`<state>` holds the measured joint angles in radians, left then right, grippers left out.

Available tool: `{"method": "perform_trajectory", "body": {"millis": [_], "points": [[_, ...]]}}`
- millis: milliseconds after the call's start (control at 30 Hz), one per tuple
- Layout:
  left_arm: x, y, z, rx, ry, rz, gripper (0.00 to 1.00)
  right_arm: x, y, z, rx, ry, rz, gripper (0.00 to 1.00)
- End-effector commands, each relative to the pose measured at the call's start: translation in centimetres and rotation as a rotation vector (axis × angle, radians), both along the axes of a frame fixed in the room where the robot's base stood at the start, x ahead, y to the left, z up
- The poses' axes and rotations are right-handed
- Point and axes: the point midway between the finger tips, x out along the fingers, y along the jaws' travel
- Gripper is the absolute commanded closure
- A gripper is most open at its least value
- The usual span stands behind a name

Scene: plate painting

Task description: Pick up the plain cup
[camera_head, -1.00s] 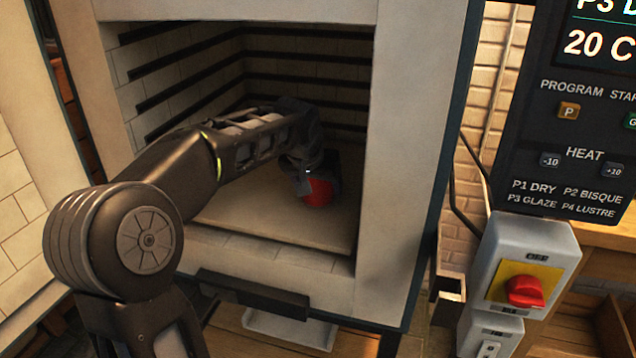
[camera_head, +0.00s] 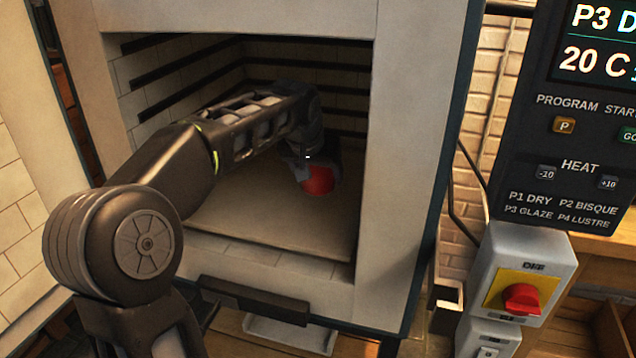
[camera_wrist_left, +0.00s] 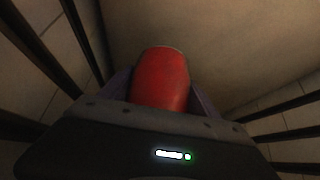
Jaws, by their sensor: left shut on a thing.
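A plain red cup (camera_head: 319,180) is inside the kiln, at the end of my left arm. My left gripper (camera_head: 312,168) is shut on the cup, with a finger on each side of it. The left wrist view shows the red cup (camera_wrist_left: 160,78) between the fingers of the left gripper (camera_wrist_left: 158,95), its far end pointing away from the wrist. Part of the cup is hidden by the gripper. I cannot tell whether its base touches the kiln floor. My right gripper is not in view.
The kiln floor (camera_head: 250,225) is bare around the cup. Brick walls with dark grooves enclose it, and the right front wall (camera_head: 400,150) stands close to the arm. A control panel (camera_head: 580,130) and a switch box with a red knob (camera_head: 522,299) are at the right.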

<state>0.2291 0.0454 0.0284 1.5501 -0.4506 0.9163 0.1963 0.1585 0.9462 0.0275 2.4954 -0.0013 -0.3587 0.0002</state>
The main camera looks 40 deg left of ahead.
Motion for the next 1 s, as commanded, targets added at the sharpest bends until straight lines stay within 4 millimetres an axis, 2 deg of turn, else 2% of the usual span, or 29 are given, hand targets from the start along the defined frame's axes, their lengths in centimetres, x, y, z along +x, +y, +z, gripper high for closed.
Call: {"method": "perform_trajectory", "body": {"millis": [33, 100, 300, 1000], "points": [[0.1, 0.0, 1.6, 0.001, -0.004, -0.001, 0.83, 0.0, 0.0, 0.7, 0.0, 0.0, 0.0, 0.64], [0.1, 0.0, 2.9, 0.001, -0.004, -0.001, 0.83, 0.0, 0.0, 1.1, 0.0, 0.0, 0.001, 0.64], [0.0, 0.0, 5.1, 0.001, -0.002, -0.001, 0.83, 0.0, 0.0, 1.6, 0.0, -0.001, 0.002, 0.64], [0.0, 0.0, 5.2, 0.001, -0.002, -0.001, 0.83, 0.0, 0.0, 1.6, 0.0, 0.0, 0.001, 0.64]]}}
